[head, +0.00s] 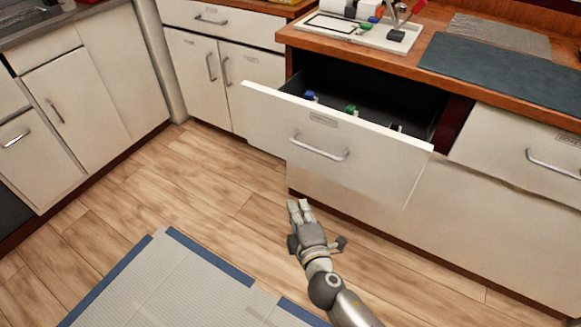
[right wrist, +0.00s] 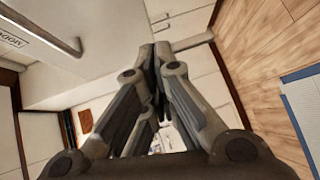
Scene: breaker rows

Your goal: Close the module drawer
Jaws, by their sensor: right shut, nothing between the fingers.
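The module drawer (head: 330,150) is pulled out from the wooden-topped cabinet in the head view. Its white front has a metal bar handle (head: 320,148) and a small label. Inside its dark interior are a blue module (head: 310,96), a green module (head: 351,109) and a small light-coloured one (head: 397,127). My right gripper (head: 300,204) is shut and empty, below the drawer front and apart from it. In the right wrist view, its fingers (right wrist: 157,55) are together, with part of a bar handle (right wrist: 55,32) at upper left. My left gripper is not in view.
The worktop (head: 440,62) above the drawer holds a white tray (head: 385,36) and a dark mat (head: 500,72). White cabinets stand left and behind. A grey mat with blue edges (head: 165,285) lies on the wooden floor, which is otherwise clear.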

